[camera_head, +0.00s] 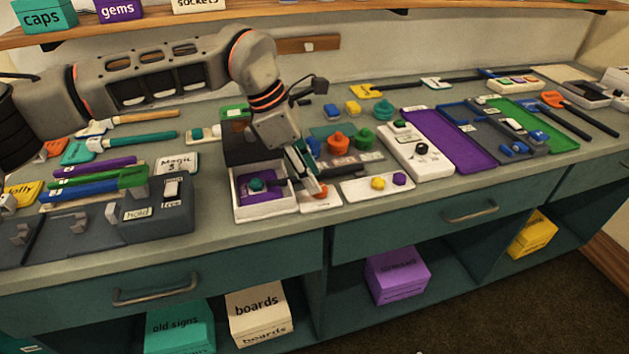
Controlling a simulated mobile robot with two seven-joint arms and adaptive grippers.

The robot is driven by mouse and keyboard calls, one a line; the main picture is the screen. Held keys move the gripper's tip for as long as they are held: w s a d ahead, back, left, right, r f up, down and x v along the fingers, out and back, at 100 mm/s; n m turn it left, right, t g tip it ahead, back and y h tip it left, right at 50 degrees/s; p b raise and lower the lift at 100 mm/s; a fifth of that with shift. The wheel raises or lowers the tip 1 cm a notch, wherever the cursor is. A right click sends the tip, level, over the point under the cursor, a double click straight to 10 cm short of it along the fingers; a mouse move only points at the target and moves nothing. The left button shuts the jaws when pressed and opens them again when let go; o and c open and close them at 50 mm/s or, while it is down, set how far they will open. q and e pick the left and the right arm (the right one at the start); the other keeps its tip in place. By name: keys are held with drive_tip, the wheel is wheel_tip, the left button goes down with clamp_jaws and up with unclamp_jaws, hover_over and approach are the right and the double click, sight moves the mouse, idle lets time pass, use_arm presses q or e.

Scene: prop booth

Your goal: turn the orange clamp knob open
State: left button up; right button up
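My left gripper (307,172) reaches down from the upper left, with its fingertips over the front middle of the counter. A small orange part (322,191), which looks like the clamp knob, shows at the fingertips on a low white base (320,203). The fingers partly cover it, so I cannot tell whether they touch it or how far apart they are. A larger round orange piece with a raised top (338,141) stands just behind, to the right of the fingers. My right gripper is not in view.
An open white box with purple lining (264,213) stands just left of the fingertips. A white board with yellow and purple knobs (350,190) lies close on the right. A white switch box (417,165) and purple tray (447,157) are farther right. The counter's front strip is clear.

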use_arm(q)
drive_tip(key=x, duration=0.2)
drive_tip(key=shift+d+f, duration=0.15)
drive_tip(key=shift+f, duration=0.05)
drive_tip(key=c, duration=0.8)
drive_tip(key=shift+c, duration=0.2)
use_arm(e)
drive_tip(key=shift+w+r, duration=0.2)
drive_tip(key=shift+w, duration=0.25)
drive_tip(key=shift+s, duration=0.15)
